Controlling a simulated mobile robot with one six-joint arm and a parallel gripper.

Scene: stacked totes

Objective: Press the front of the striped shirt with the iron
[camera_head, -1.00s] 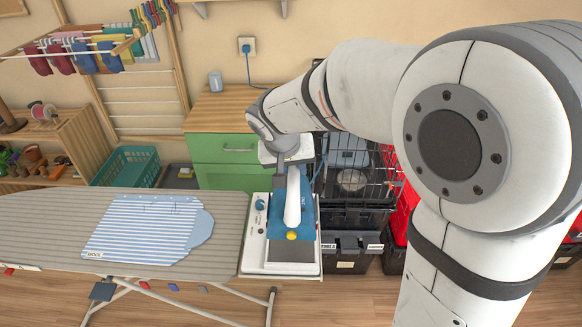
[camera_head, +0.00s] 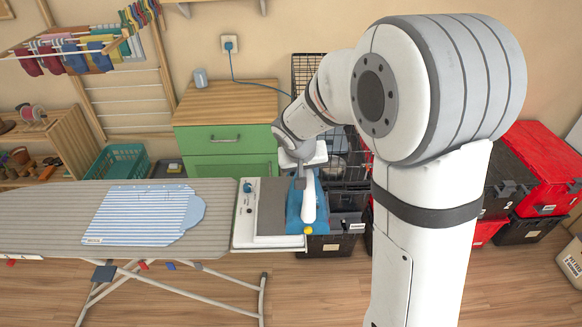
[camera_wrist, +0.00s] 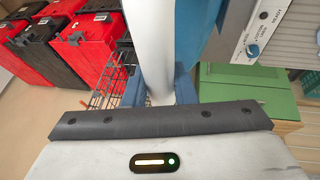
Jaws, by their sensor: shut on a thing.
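The striped shirt (camera_head: 135,216), blue and white, lies flat on the grey ironing board (camera_head: 40,215) at the left of the head view. The blue iron (camera_head: 294,207) with its white handle (camera_head: 309,200) is at the right edge of the white iron station (camera_head: 243,226), right of the shirt. My gripper (camera_head: 300,174) is shut on the iron's handle. The wrist view shows the white handle (camera_wrist: 150,45) between my fingers (camera_wrist: 160,92). I cannot tell how far the iron is above the station. The iron's sole is hidden.
A green cabinet (camera_head: 225,145) with a wooden top stands behind the station. Black and red totes (camera_head: 545,165) are stacked at the right. A teal basket (camera_head: 118,162) sits behind the board. A blue cord (camera_head: 250,80) runs from the wall socket.

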